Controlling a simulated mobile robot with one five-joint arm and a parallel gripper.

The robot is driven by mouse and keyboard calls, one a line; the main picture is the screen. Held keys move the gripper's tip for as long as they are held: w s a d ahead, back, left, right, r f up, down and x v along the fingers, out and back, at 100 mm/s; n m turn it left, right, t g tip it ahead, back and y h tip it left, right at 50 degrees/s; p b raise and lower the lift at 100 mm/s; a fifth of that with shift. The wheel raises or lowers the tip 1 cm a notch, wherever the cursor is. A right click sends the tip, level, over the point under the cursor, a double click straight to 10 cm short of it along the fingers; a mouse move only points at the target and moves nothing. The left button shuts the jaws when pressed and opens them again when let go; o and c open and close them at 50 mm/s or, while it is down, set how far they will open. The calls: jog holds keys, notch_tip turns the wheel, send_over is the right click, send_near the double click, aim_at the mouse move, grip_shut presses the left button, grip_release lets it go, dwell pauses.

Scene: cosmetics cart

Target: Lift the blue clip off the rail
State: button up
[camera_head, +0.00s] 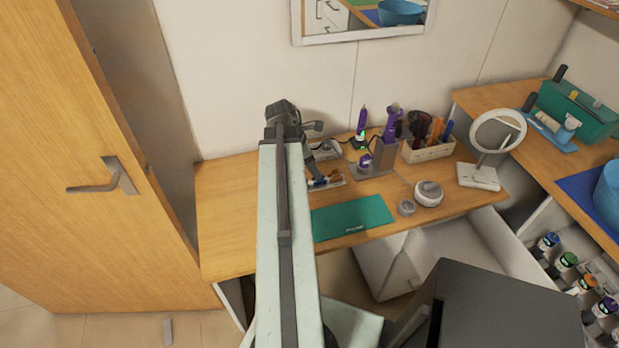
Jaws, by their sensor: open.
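A small rail (341,184) with clips lies on the wooden table, just right of my raised arm. The blue clip (319,182) is at its left part, beside brown-orange clips (335,177). My gripper (314,174) points down just above the blue clip, jaws open. The fingertips are tiny and dark here, so I cannot tell whether they touch the clip or straddle it. My arm hides the table directly left of the rail.
A green mat (352,217) lies in front of the rail. A grey holder (372,185) with purple tools stands to the right, beside a tool box (428,151), round tins (428,193) and a ring mirror (497,132). An open drawer (520,232) is at right. The table's left end is clear.

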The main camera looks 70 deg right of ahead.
jog(key=f+b, duration=0.2)
jog(key=shift+s+d+f+b, duration=0.1)
jog(key=shift+d+f+b, duration=0.15)
jog(key=shift+f+b, duration=0.1)
jog(key=b+x, duration=0.4)
jog(key=x, duration=0.1)
jog(key=shift+d+b, duration=0.25)
jog(key=shift+b, duration=0.05)
jog(key=shift+r, duration=0.1)
grip_shut()
